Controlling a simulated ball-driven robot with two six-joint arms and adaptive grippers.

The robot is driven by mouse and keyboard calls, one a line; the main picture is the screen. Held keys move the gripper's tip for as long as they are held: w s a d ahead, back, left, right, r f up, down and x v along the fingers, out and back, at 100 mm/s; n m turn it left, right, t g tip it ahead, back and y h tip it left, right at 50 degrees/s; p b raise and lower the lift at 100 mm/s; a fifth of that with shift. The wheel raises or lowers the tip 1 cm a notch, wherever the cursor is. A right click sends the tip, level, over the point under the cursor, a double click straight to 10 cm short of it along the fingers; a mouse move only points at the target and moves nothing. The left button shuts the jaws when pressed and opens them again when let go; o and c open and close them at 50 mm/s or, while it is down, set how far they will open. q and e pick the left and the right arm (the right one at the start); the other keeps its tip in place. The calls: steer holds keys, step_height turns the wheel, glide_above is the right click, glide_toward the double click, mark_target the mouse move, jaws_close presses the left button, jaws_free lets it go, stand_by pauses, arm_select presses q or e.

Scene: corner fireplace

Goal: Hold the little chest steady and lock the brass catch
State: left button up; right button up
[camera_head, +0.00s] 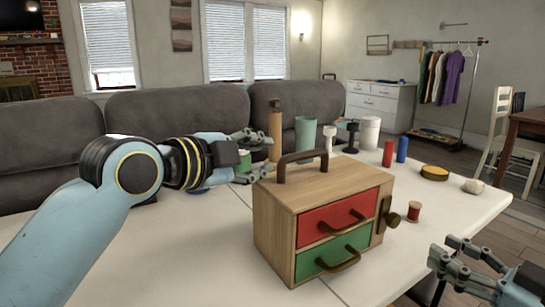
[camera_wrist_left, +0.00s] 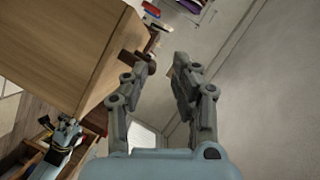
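The little chest (camera_head: 277,222) stands upright on the white table, with a red upper drawer (camera_head: 335,215) and a green lower drawer (camera_head: 330,258), both shut. A dark carry handle (camera_head: 303,160) arches over its top. The brass catch (camera_head: 391,218) is a knob by a slot on the chest's right front edge; its exact setting is unclear. My left gripper (camera_head: 285,150) is open behind the chest top, near the handle. The left wrist view shows its open fingers (camera_wrist_left: 160,68) beside the wooden chest (camera_wrist_left: 62,48), apparently empty. My right gripper (camera_head: 442,248) is open, low right of the chest, apart from it.
A red spool (camera_head: 413,211) stands right of the catch. Behind the chest are a wooden cylinder (camera_head: 276,125), a green cup (camera_head: 305,135), a white canister (camera_head: 370,132) and red and blue cylinders (camera_head: 388,153). A yellow-topped tin (camera_head: 434,172) stands right. Table front-left is clear.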

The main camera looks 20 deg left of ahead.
mark_target(308, 154)
arm_select(q)
steer(key=shift+h, duration=0.6)
steer(key=w+d, duration=0.2)
steer(key=w+d+f, duration=0.1)
steer(key=w+d, duration=0.1)
steer(key=w, duration=0.1)
steer(key=w+d, duration=0.3)
steer(key=shift+w+f, duration=0.15)
steer(key=shift+w, duration=0.05)
jaws_close()
